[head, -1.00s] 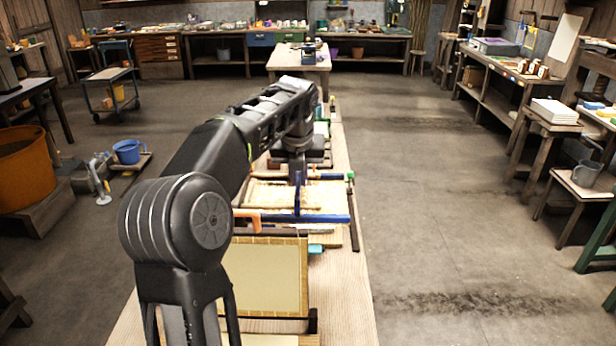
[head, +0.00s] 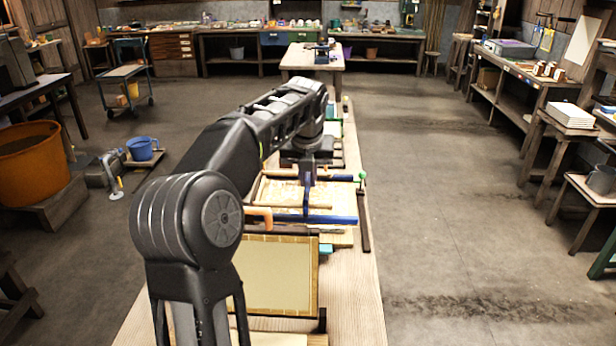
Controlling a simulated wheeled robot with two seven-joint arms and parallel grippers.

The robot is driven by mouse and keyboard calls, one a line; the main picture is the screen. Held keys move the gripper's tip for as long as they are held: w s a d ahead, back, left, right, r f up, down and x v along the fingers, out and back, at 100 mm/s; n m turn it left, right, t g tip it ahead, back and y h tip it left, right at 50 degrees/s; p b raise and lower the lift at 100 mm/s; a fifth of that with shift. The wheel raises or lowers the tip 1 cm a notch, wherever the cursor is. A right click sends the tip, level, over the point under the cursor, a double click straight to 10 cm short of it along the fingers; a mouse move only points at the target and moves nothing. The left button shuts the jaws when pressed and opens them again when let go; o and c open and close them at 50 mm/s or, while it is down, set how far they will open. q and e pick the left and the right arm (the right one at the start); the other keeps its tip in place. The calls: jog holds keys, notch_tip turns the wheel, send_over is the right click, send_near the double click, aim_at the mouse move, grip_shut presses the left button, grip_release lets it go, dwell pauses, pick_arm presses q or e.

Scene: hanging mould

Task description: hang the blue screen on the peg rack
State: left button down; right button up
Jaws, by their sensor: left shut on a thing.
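My left gripper (head: 309,174) points down over the middle of the long bench, seen from behind and partly hidden by its own arm. It is shut on the blue screen (head: 335,219), whose blue front bar and an upright blue piece show below the wrist. The contact itself is too small to see clearly. The screen lies low over pale boards, and I cannot tell whether it touches them. A dark wooden stand (head: 322,322) at the near end bears a tan framed panel (head: 285,275); it may be the peg rack, but no pegs are clear. My right gripper is out of view.
The bench (head: 352,320) has a bare strip along its near right. Open floor (head: 440,220) is on the right; a blue bucket (head: 142,149) stands at left.

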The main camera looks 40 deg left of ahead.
pick_arm(q)
jog(key=shift+f, duration=0.35)
jog(key=c, duration=1.4)
grip_release()
jog(key=v, duration=0.7)
jog(key=shift+s+d+r+b, duration=0.1)
jog(key=shift+s+r+b, duration=0.05)
jog(key=shift+r+b, duration=0.25)
jog(key=shift+f, duration=0.1)
